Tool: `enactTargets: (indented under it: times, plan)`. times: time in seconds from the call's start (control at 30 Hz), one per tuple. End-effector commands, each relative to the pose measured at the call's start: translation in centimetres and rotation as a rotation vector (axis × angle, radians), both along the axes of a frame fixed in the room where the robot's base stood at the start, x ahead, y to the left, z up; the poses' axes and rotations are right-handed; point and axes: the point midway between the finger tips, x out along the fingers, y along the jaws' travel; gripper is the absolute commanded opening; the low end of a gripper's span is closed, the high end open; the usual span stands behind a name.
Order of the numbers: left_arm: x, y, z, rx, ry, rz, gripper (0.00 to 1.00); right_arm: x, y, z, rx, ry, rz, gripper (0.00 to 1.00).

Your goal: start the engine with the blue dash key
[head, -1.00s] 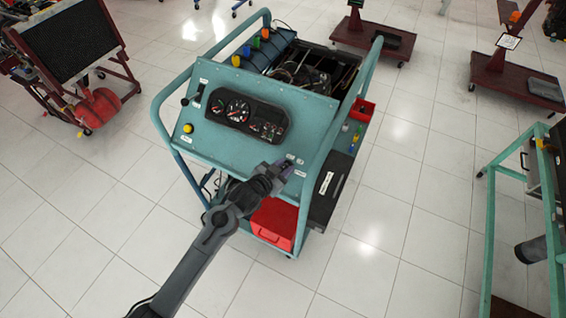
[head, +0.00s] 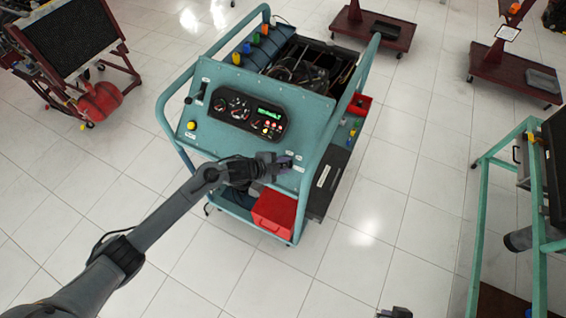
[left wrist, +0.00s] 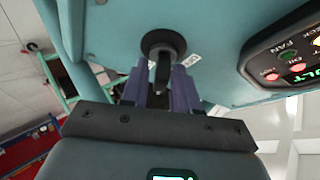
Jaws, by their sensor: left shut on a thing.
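The teal engine trainer (head: 205,139) stands in the middle of the head view, with a sloped dash panel. My left gripper (head: 287,163) is at the lower right of that panel. In the left wrist view its purple-grey fingers (left wrist: 165,92) are shut on the dash key (left wrist: 162,74), which looks dark there. The key is at the round black ignition switch (left wrist: 163,43); how deep it sits is hidden. The gauge cluster (head: 242,112) has a lit green display and red and yellow lamps. A dark tip at the bottom edge looks like my right gripper (head: 395,313), mostly cut off.
A red box (head: 273,212) and a dark drawer unit (head: 322,187) sit low on the trainer, below my left gripper. Its tubular side rails rise beside the panel. A teal frame (head: 480,220) stands at right. Open tiled floor lies between.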

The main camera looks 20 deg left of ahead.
Motion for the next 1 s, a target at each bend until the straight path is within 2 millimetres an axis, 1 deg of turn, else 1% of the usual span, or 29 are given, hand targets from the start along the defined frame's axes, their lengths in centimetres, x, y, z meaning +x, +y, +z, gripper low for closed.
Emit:
enactTargets:
  times: [0.2,0.4,0.9,0.93,0.97,1.0]
  plan:
    - [0.05,0.04,0.04,0.078,-0.009,-0.086,0.0,0.01,0.1,0.18,0.004,0.001,-0.003,0.0]
    - [-0.05,-0.01,-0.08,0.114,-0.011,-0.128,0.0,0.01,0.16,0.23,0.007,0.0,-0.005,0.0]
    - [-0.07,-0.04,-0.11,0.124,-0.012,-0.139,0.0,0.0,0.08,0.22,0.004,0.001,-0.002,0.0]
    - [-0.07,-0.04,-0.11,0.124,-0.012,-0.139,0.33,0.0,0.06,0.22,0.003,0.0,-0.002,0.0]
    - [-0.07,-0.04,-0.12,0.123,-0.011,-0.139,0.37,0.0,0.04,0.21,0.002,0.0,-0.002,0.0]
    - [-0.07,-0.05,-0.11,0.123,-0.011,-0.139,0.38,0.0,0.01,0.21,0.0,0.0,0.0,0.0]
